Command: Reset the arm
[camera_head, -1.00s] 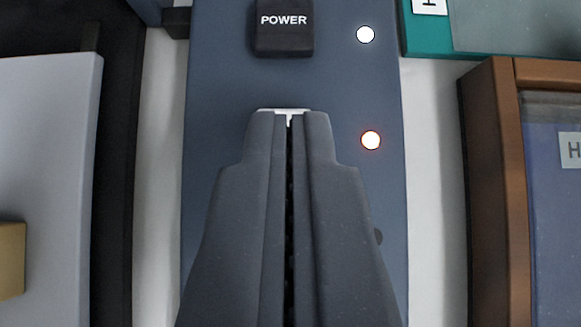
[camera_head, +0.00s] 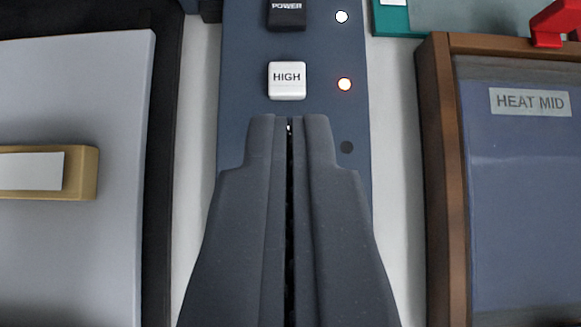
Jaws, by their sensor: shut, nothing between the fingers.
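My gripper (camera_head: 290,122) is shut, its two dark fingers pressed together with nothing between them. It is over a blue-grey control panel (camera_head: 240,110). A white button marked HIGH (camera_head: 287,80) shows just beyond the fingertips, apart from them in the picture. A black button marked POWER (camera_head: 286,14) is at the top edge, partly cut off. The gripper hides the lower part of the panel.
Two lamps, upper (camera_head: 341,17) and lower (camera_head: 344,84), are lit; a third (camera_head: 346,147) is dark. At right is a brown-framed box (camera_head: 440,180) labelled HEAT MID, with a red piece (camera_head: 552,25). At left is a grey panel (camera_head: 80,90) with a tan handle (camera_head: 82,172).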

